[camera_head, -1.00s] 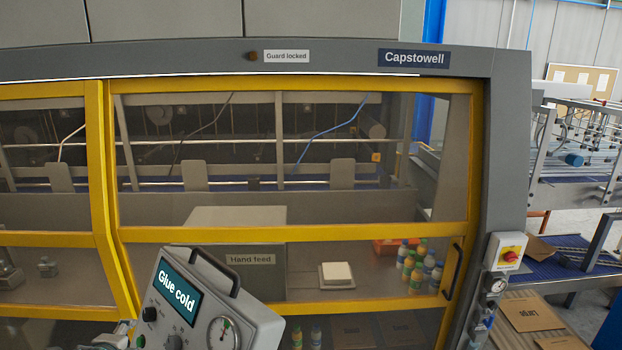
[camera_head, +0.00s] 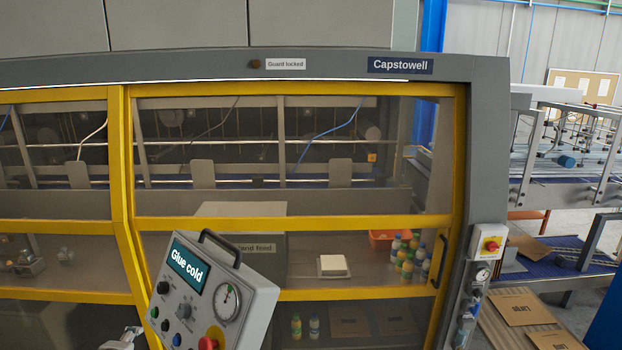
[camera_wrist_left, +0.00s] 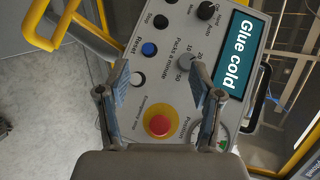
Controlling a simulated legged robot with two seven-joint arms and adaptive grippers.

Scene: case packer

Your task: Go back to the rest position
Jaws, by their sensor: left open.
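My left gripper (camera_head: 122,340) shows only in part at the bottom left of the head view, left of the tilted grey control panel (camera_head: 256,308). In the left wrist view my left gripper (camera_wrist_left: 160,95) is open, with its two blue-padded fingers apart and nothing between them. The panel face lies beyond the fingertips, with the red emergency stop button (camera_wrist_left: 159,123) on its yellow ring. The panel's screen (camera_wrist_left: 244,50) reads "Glue cold". I cannot tell how far the fingers are from the panel. My right gripper is in neither view.
The yellow-framed guard (camera_head: 290,223) of the case packer stands shut behind the panel, under a "Guard locked" label (camera_head: 285,64). Bottles (camera_head: 405,262) and a white block (camera_head: 332,265) sit behind it. A yellow rail (camera_wrist_left: 88,40) shows in the left wrist view. Flat cartons (camera_head: 520,309) lie at right.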

